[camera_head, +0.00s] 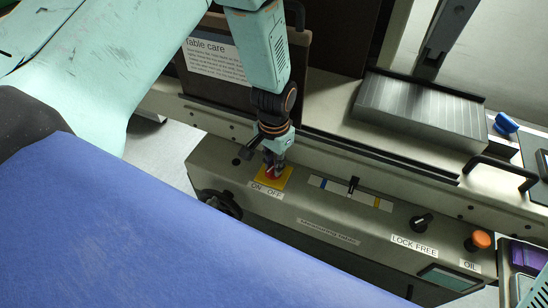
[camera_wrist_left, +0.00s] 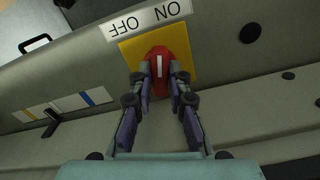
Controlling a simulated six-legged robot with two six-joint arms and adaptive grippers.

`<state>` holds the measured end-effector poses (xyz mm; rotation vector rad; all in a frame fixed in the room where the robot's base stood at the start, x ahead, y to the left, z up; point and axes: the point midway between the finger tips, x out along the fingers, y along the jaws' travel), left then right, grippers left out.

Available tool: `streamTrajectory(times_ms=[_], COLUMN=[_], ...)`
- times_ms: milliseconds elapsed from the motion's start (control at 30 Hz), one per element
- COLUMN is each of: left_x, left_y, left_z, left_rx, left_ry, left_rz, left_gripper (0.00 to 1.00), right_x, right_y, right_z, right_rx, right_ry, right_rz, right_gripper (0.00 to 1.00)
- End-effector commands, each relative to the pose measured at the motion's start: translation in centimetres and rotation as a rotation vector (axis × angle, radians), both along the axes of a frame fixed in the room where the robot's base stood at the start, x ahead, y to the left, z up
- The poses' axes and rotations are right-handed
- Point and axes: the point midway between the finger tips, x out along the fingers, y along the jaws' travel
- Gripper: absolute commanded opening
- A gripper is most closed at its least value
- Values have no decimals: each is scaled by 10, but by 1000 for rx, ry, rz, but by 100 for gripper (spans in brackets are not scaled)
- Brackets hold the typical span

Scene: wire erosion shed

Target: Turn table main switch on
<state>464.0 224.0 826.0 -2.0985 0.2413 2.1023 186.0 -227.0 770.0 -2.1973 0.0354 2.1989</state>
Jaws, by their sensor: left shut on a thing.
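The main switch is a red rotary knob (camera_wrist_left: 172,50) with a white line, on a yellow plate (camera_wrist_left: 133,50) on the front of the machine table. It also shows in the head view as a bit of red knob (camera_head: 270,174) under my gripper. A label with ON and OFF (camera_head: 266,190) sits at the plate's edge. In the left wrist view the white line points roughly towards the label, between the two words. My left gripper (camera_wrist_left: 162,80) is shut on the knob, one finger on each side. The fingers hide part of it. My right gripper is not in view.
Along the same panel are a slider (camera_head: 353,185), a black LOCK/FREE knob (camera_head: 421,222) and an orange OIL knob (camera_head: 480,240). A black handwheel (camera_head: 220,203) is at the left. A ribbed grey block (camera_head: 418,105) lies on the table behind. A "Table care" sign (camera_head: 214,57) stands behind my arm.

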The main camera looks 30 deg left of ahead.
Motion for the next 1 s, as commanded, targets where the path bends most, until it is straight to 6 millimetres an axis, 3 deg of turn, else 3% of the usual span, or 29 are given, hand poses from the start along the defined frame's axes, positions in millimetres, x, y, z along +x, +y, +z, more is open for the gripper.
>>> streamTrajectory(times_ms=[500, 1000], left_x=[2, 2], left_y=[0, 0], left_z=[2, 1], left_rx=[0, 1], left_ry=[-4, -6], left_rz=[-396, -515], left_gripper=[0, 0], right_x=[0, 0], right_y=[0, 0], right_z=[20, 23], right_rx=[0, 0], right_ry=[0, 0], right_rz=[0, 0], right_gripper=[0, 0])
